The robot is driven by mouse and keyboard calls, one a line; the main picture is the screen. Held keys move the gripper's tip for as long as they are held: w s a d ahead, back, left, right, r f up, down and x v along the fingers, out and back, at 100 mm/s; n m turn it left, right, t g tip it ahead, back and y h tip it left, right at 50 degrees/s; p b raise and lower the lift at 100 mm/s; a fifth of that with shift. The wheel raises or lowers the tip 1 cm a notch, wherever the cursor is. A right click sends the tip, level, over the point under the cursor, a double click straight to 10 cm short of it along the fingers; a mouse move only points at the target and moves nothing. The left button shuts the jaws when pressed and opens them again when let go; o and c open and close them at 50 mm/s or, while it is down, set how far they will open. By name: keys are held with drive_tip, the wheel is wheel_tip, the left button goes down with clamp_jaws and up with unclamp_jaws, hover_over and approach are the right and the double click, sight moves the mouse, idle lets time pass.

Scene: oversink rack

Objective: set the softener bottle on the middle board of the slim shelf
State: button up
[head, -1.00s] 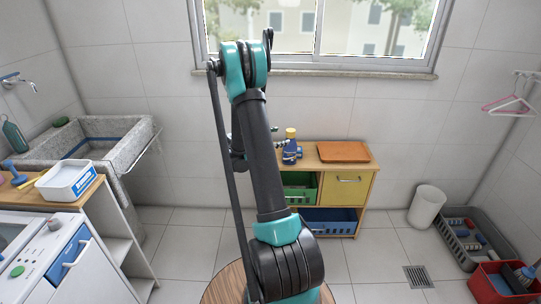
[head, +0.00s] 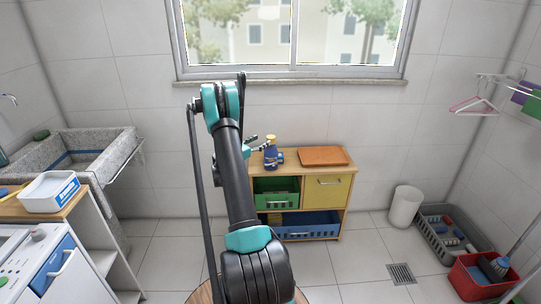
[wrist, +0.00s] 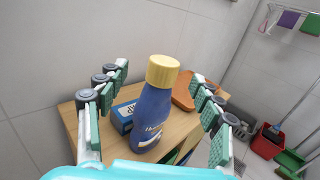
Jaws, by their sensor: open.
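The softener bottle (head: 270,155), dark blue with a yellow cap, stands upright on a low wooden cabinet (head: 335,170) under the window. In the wrist view the bottle (wrist: 153,118) stands between the two rows of finger pads. My gripper (wrist: 158,82) is open around it, with clear gaps on both sides. In the head view my gripper (head: 257,147) is just left of the bottle, partly hidden by my arm. A narrow white shelf unit (head: 98,220) with a wooden top and open boards, apparently the slim shelf, stands at left beside the washing machine.
A blue box (wrist: 123,117) stands close beside the bottle, and a brown board (head: 323,156) lies to its right. The cabinet holds a green crate (head: 276,200) and a blue crate (head: 310,226). A stone sink (head: 115,150) is behind the shelf unit. The middle floor is clear.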

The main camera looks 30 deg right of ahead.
sight(268, 139)
drive_tip(key=shift+s+x, duration=0.15)
drive_tip(key=shift+x, duration=1.7)
drive_tip(key=shift+s+x, duration=0.15)
drive_tip(key=shift+x, duration=1.7)
drive_tip(key=shift+d+f, duration=0.1)
clamp_jaws()
